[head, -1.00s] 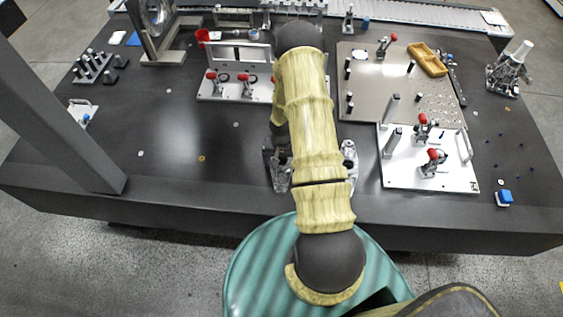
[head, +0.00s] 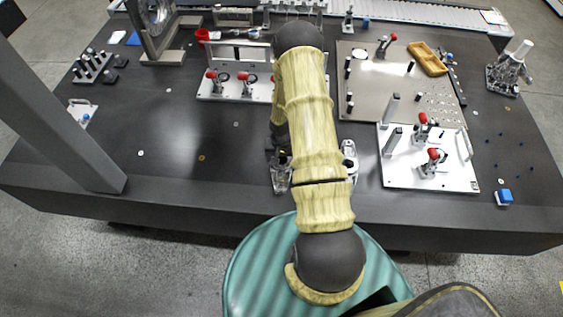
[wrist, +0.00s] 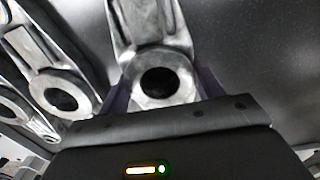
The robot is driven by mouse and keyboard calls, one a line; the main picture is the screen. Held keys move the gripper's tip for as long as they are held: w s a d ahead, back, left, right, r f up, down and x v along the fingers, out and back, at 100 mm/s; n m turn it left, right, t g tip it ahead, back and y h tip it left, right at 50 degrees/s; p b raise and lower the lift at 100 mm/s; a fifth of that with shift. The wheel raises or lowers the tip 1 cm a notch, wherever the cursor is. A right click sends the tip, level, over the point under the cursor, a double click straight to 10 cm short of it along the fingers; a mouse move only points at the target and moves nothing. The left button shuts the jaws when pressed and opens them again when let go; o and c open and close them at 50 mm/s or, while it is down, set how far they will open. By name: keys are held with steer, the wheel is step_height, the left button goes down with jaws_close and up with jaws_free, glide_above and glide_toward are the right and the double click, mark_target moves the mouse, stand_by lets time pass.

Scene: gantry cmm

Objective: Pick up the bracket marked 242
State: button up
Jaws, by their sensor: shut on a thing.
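A grey metal bracket (wrist: 150,30) with a round hole at its near end is between the fingers of my gripper (wrist: 165,90) in the wrist view. The fingers are shut on it, one at each side of its ring-shaped end. Its far end runs out of the top of the picture. No marking 242 can be read. In the head view my arm hides most of the gripper. Metal parts show on the left (head: 281,178) and right (head: 349,155) of the arm near the table's front edge; I cannot tell which is the held one.
More metal brackets (wrist: 62,90) lie close on the left in the wrist view. A white fixture plate (head: 440,180) with red-knobbed clamps stands to the right, and another clamp fixture (head: 213,88) behind. A grey post (head: 60,120) rises at left. Dark table between is mostly clear.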

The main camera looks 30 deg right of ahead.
step_height(320, 180, up, 10)
steer(key=b, duration=0.1)
stand_by(0.6)
stand_by(0.4)
